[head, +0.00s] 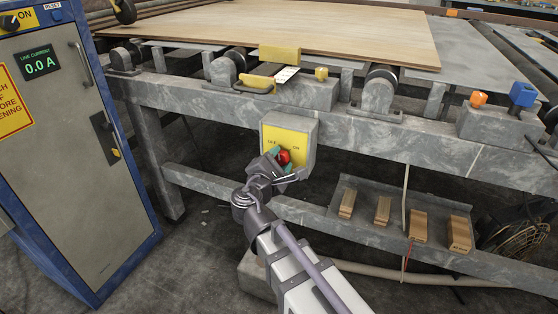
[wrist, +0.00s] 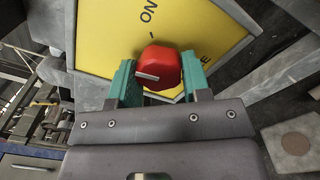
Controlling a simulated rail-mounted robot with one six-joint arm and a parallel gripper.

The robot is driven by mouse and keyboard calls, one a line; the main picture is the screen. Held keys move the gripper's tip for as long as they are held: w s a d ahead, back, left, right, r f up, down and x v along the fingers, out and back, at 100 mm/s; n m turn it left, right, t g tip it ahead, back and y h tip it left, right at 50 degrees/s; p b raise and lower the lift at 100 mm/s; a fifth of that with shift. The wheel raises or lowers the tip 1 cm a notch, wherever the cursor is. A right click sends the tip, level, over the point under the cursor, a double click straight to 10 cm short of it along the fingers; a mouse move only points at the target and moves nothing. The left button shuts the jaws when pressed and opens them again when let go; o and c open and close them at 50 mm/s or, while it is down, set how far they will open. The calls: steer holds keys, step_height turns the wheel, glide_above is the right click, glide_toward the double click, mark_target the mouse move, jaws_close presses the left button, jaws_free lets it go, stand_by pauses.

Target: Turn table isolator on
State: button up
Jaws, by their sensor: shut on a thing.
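The table isolator (head: 290,135) is a grey box with a yellow face on the front rail of the table, marked OFF at left and ON at right. Its red knob (head: 285,156) is partly hidden by my gripper (head: 280,158) in the head view. In the wrist view the red knob (wrist: 160,60) sits between the two green fingers of my gripper (wrist: 158,80), which are shut on its sides. A pale bar shows on the knob. The yellow face (wrist: 105,35) appears turned, with ON at the top. I cannot tell exactly which label the bar points to.
A blue-framed cabinet (head: 85,150) with a 0.0 A display stands at left. A veneer sheet (head: 300,30) lies on the table above. A low shelf (head: 340,205) with several wooden blocks is at lower right. The grey lower rail (head: 215,192) runs behind my arm.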

steer(key=m, duration=0.5)
steer(key=shift+r+m, duration=0.1)
steer(key=shift+m, duration=0.2)
steer(key=m, duration=0.4)
steer(key=shift+r+m, duration=0.1)
steer(key=shift+m, duration=0.3)
steer(key=o, duration=0.9)
steer(key=v, duration=1.1)
